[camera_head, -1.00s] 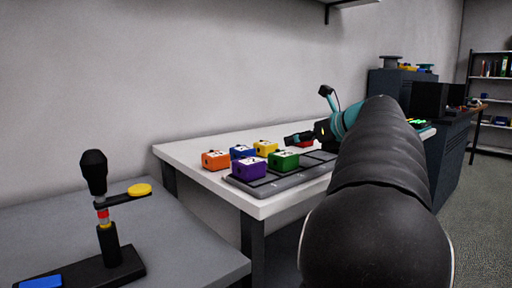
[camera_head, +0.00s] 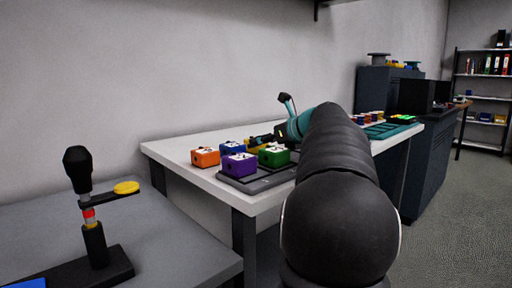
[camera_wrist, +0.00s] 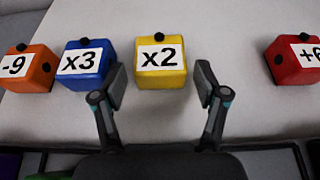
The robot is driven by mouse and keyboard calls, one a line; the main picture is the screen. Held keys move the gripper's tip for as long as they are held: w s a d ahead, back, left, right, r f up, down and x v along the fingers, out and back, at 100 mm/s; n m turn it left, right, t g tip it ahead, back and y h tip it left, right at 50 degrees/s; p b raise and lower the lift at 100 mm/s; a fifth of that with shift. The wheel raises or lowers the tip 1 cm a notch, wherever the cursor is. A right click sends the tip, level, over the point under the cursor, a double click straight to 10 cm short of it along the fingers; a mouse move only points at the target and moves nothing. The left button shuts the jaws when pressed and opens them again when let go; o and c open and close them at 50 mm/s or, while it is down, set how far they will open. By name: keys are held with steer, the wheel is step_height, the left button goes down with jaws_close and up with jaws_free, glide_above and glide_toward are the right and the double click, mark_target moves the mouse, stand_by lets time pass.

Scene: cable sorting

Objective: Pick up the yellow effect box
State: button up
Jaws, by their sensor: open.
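The yellow effect box (camera_wrist: 161,64) is marked "x2" and has a dark knob on top. In the wrist view it sits on the white table (camera_wrist: 225,22), centred ahead of my gripper. My gripper (camera_wrist: 161,80) is open, with one finger near each side of the box and nothing held. The left finger is in the narrow space between the yellow box and the blue box. In the head view the yellow box (camera_head: 252,144) is mostly hidden behind my gripper (camera_head: 262,139) and the green box.
A blue "x3" box (camera_wrist: 86,64) stands close left of the yellow one, with an orange "-9" box (camera_wrist: 28,69) beyond it. A red box (camera_wrist: 293,59) is farther right. Purple (camera_head: 239,165) and green (camera_head: 274,156) boxes sit on a dark tray (camera_head: 258,182) in front.

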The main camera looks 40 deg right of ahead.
steer(key=x, duration=0.4)
steer(key=shift+w, duration=0.25)
steer(key=c, duration=1)
steer(key=shift+c, duration=0.2)
steer(key=shift+r, duration=0.2)
